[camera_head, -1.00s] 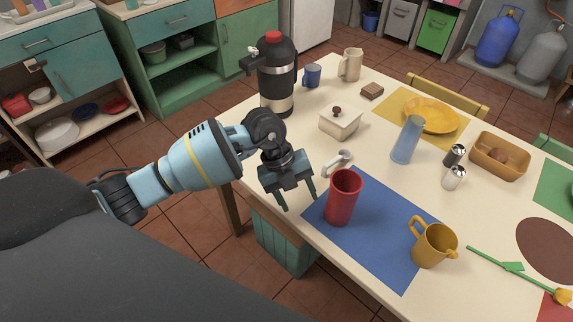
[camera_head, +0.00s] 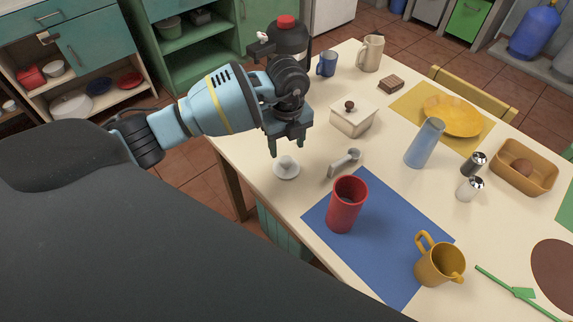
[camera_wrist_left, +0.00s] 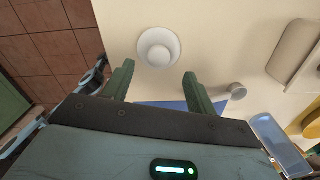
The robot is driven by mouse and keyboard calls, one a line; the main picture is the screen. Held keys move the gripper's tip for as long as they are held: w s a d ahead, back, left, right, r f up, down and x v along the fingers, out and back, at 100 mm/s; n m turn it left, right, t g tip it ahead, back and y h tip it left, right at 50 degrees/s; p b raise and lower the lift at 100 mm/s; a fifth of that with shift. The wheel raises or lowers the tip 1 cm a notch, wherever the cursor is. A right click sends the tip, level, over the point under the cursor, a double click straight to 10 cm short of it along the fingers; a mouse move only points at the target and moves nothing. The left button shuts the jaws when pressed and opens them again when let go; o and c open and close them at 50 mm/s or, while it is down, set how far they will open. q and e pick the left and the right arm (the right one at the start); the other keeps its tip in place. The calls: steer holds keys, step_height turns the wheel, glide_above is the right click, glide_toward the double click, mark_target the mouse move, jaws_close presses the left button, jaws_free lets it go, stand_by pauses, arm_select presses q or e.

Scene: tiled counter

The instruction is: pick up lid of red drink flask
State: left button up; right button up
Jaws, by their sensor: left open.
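The red flask (camera_head: 346,208) stands upright and open-topped on the blue mat (camera_head: 375,255). A small white round lid-like piece with a raised knob (camera_head: 286,168) lies on the bare table left of the flask. It also shows in the left wrist view (camera_wrist_left: 159,48), just beyond and between the fingertips. I take it for the flask's lid. My left gripper (camera_head: 288,149) is open and empty, with its fingers pointing down near the white piece; in the left wrist view its fingers (camera_wrist_left: 159,72) are spread wide. I see no contact. My right gripper is not in view.
A grey-white handled utensil (camera_head: 343,163) lies between the white piece and the flask. A yellow pitcher (camera_head: 438,262) is at front right.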

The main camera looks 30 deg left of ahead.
mark_target(286, 159)
arm_select(q)
steer(key=shift+a+f, duration=0.1)
steer(key=shift+f, duration=2.45)
steer(key=c, duration=1.1)
